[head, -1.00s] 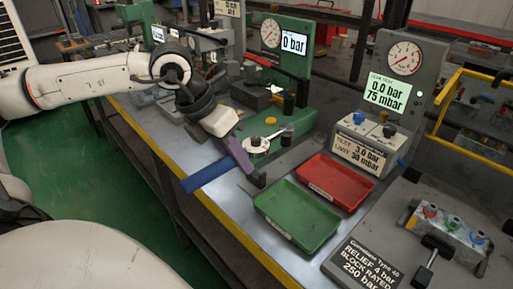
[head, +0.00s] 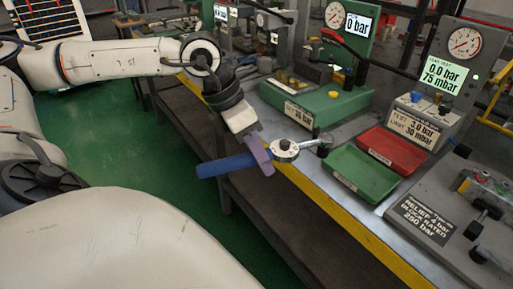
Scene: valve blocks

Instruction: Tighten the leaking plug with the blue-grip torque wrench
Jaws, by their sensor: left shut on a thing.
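The torque wrench has a blue grip (head: 227,165), a round dial (head: 285,150) and a dark head end at its right. My left gripper (head: 260,157), with purple fingers, is shut on the wrench between the grip and dial. The wrench lies roughly level in the picture, across the bench's yellow front edge. The valve block (head: 484,186) with coloured plugs is at the right, partly cut off by the picture edge. I cannot tell which plug leaks. My right gripper is not in view.
A green tray (head: 347,190) and a red tray (head: 412,165) lie right of the wrench. The leak test gauge panel (head: 455,57) reads 0.0 bar and 75 mbar. A green test stand (head: 315,105) is behind the wrench. A label plate (head: 424,218) lies before the block.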

